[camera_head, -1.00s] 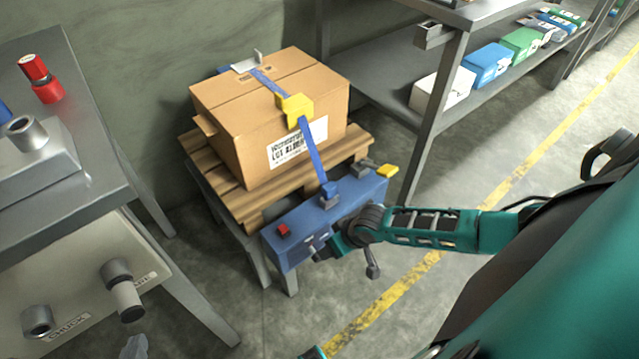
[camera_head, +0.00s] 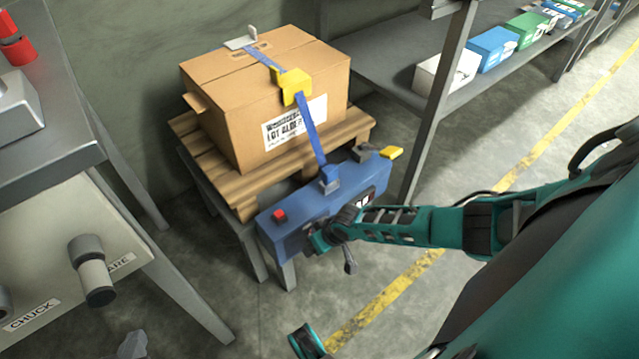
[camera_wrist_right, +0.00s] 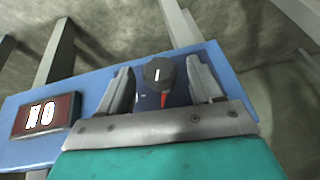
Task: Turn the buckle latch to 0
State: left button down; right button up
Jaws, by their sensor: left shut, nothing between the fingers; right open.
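The blue strap unit (camera_head: 300,203) sits at the front of the pallet, with a red button (camera_head: 280,215) on top. In the right wrist view, its face (camera_wrist_right: 85,88) carries a round dark knob (camera_wrist_right: 158,74) with a white mark pointing nearly straight up and a red wedge below. I take this knob as the latch. My right gripper (camera_wrist_right: 163,84) is open, one finger on each side of the knob; contact is unclear. In the head view, my right arm hides the knob. My left gripper (camera_head: 133,345) is shut and empty at the bottom edge, mostly out of frame.
A display (camera_wrist_right: 46,115) left of the knob seems to end in 0. A blue strap with a yellow buckle (camera_head: 292,87) crosses a cardboard box (camera_head: 225,110) on the pallet (camera_head: 190,150). A grey bench (camera_head: 80,120) stands left, shelving (camera_head: 395,75) right.

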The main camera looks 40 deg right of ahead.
jog(key=shift+c, duration=0.5)
jog(key=c, duration=1)
jog(key=shift+o, duration=0.2)
jog(key=shift+a+r+h+p, duration=0.1)
jog(key=shift+r+h+p, duration=0.2)
jog(key=shift+p, duration=0.55)
jog(key=shift+f+p, duration=0.1)
jog(key=shift+p, duration=0.2)
jog(key=shift+a+f+h+p, duration=0.1)
jog(key=shift+h+p, duration=0.45)
jog(key=shift+h, duration=0.25)
pick_arm(q)
jog(key=shift+s+a+r, duration=0.15)
jog(key=shift+a+r, duration=0.1)
jog(key=shift+r, duration=0.2)
jog(key=shift+s+a+r, duration=0.15)
jog(key=shift+a+r, duration=0.05)
jog(key=shift+r, duration=0.25)
pick_arm(e)
jog(key=shift+a+f+n+h, duration=0.15)
jog(key=shift+n+h, duration=0.25)
jog(key=shift+h, duration=0.3)
